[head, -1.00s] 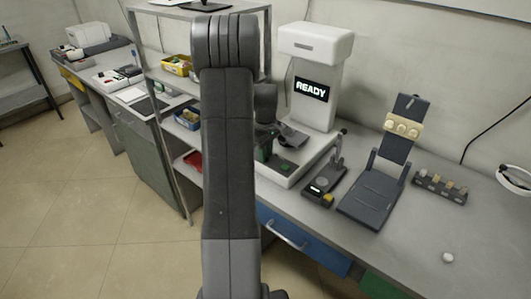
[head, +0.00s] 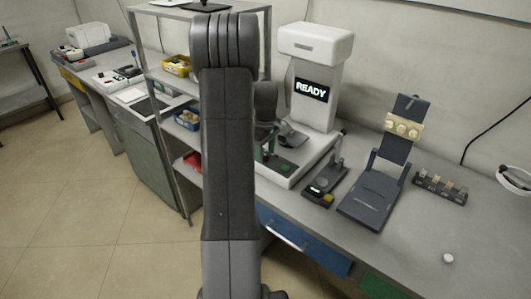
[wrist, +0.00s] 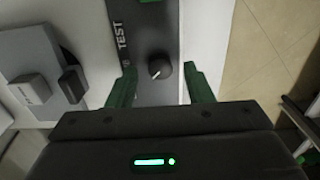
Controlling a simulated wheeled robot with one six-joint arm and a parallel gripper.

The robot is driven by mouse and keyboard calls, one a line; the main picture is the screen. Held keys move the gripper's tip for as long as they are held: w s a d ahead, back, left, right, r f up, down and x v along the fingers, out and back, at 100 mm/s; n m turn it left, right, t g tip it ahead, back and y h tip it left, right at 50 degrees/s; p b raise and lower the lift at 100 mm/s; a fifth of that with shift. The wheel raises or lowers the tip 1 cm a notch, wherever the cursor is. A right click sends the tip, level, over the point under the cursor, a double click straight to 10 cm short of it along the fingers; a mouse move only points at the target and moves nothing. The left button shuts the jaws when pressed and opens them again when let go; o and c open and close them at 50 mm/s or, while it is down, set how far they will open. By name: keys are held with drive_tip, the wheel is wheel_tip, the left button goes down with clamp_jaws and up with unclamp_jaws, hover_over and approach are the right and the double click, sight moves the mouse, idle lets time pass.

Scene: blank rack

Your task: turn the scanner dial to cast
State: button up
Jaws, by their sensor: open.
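The scanner (head: 322,95) is a tall white machine on the bench, and its screen (head: 311,89) reads READY. In the wrist view its dial (wrist: 159,69) is a round black knob with a white pointer mark towards the lower left. It sits on a dark panel strip (wrist: 154,38) with the word TEST printed at its left. My gripper (wrist: 162,84) has green fingers, open, one on each side of the dial with gaps between. In the head view my arm hides most of the gripper and the dial. No cast label is readable.
A small dark device (head: 326,184), a grey stand with cream pieces (head: 378,195) and a dark rack of small parts (head: 440,187) stand right of the scanner. A metal shelf with bins (head: 187,118) is at left. The bench front right is mostly clear.

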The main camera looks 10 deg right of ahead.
sight(266, 156)
wheel_tip(266, 156, up, 13)
idle(0.3)
drive_tip(key=shift+f, duration=0.15)
wheel_tip(266, 156, down, 14)
drive_tip(key=shift+r, duration=0.15)
idle(0.5)
drive_tip(key=shift+r, duration=0.1)
